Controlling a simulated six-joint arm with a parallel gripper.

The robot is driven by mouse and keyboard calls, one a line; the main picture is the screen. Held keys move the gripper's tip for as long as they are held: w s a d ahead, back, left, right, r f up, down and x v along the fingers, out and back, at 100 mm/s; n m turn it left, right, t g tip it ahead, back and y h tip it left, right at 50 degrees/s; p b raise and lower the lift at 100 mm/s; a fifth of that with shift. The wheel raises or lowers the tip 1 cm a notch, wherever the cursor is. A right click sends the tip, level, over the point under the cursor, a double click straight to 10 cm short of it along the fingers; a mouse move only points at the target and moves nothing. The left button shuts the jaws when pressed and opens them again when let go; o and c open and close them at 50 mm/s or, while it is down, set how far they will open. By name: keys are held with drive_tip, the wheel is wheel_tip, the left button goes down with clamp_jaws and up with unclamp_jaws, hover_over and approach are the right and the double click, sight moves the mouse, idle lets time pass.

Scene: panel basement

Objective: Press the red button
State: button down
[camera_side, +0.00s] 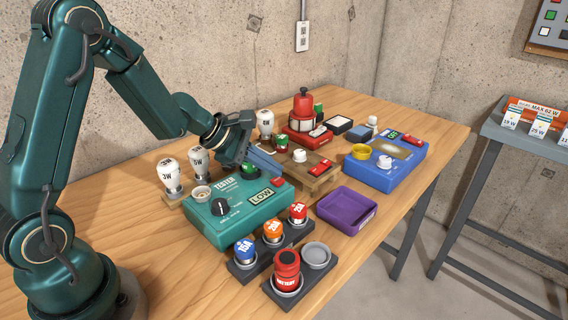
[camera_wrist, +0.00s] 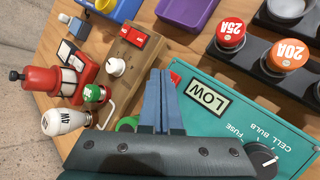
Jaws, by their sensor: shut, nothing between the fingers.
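A small red button (camera_side: 278,182) sits at the far right corner of the green tester (camera_side: 215,222), near its LOW display (camera_side: 262,196). I cannot tell whether the tips touch the button.
Racks with coloured fuses (camera_side: 272,232) stand in front of the tester. A purple tray (camera_side: 346,210) lies to its right. White bulbs (camera_side: 170,175) stand to the left, and a red lantern-like unit (camera_side: 303,112) stands behind. Bare wood shows at the table's front left.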

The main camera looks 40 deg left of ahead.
sight(272, 180)
drive_tip(key=shift+r, duration=0.4)
drive_tip(key=shift+r, duration=2.5)
drive_tip(key=s+d+r+m+h, duration=0.2)
drive_tip(key=s+d+r+m, duration=0.6)
drive_tip(key=d+r+m, duration=0.25)
drive_tip(key=s+a+f+m+g+y, duration=0.1)
drive_tip(key=s+a+f+m+y, duration=0.1)
drive_tip(key=s+m, duration=0.4)
drive_tip(key=s+a+f+m+g+y, duration=0.1)
drive_tip(key=s+a+f+m+y, duration=0.1)
drive_tip(key=s+f+m, duration=0.3)
drive_tip(key=s+y, duration=0.1)
drive_tip(key=s, duration=0.2)
drive_tip(key=shift+s+a+f+m+g+y, duration=0.15)
drive_tip(key=shift+s+a+m+g+y, duration=0.15)
drive_tip(key=shift+m+g+y, duration=0.1)
